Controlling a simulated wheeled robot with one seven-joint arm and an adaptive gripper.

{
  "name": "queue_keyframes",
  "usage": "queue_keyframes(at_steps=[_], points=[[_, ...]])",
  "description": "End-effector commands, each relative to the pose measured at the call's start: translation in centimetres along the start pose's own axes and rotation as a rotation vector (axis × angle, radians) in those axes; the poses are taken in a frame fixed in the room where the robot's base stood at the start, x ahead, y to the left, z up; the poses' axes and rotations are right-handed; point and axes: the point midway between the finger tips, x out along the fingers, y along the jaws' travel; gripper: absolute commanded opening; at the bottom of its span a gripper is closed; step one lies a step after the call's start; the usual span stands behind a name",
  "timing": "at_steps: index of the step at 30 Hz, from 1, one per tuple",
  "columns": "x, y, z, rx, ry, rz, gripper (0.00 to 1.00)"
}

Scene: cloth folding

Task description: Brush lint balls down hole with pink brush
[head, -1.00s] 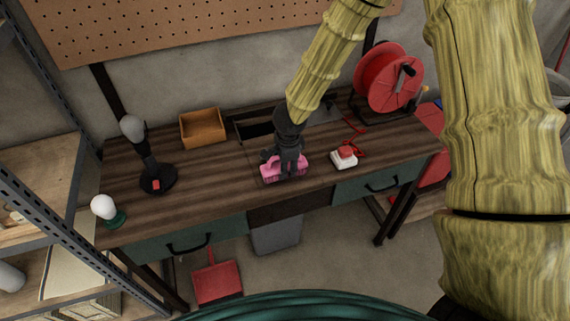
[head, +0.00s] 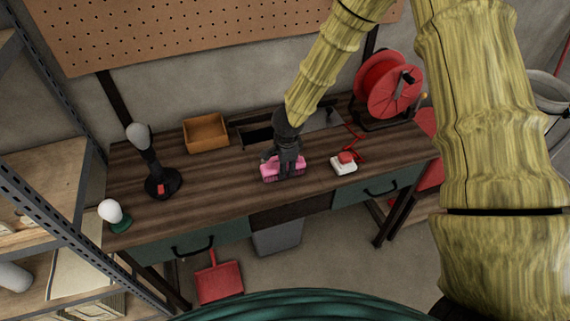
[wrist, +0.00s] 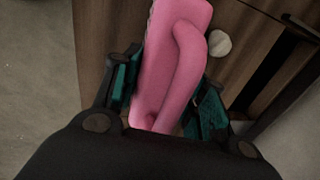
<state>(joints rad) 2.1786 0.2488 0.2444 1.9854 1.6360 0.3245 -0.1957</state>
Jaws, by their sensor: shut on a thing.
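The pink brush (head: 270,173) is on or just above the front middle of the wooden table; contact cannot be told. My gripper (head: 287,165) is shut on its handle, which also shows between the fingers in the wrist view (wrist: 180,55). A pale round lump (wrist: 219,43), apparently a lint ball, lies on the wood beside the brush in the wrist view. In the head view no lint ball can be made out. The dark rectangular hole (head: 257,136) is in the tabletop behind my gripper, partly hidden by my arm.
An orange box (head: 206,132) stands left of the hole. A black lamp-like stand (head: 162,182) and a white bulb (head: 111,211) are at the left. A white box with a red button (head: 344,163) sits right of the brush. A red cable reel (head: 390,85) stands at the back right.

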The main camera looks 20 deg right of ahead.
Motion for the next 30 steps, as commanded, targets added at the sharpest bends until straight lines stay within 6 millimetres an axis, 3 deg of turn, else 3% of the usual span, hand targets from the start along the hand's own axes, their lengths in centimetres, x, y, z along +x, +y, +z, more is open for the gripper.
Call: queue_keyframes(at_steps=[30], points=[[0.4, -4.0, 0.0, 0.001, 0.000, 0.000, 0.23]])
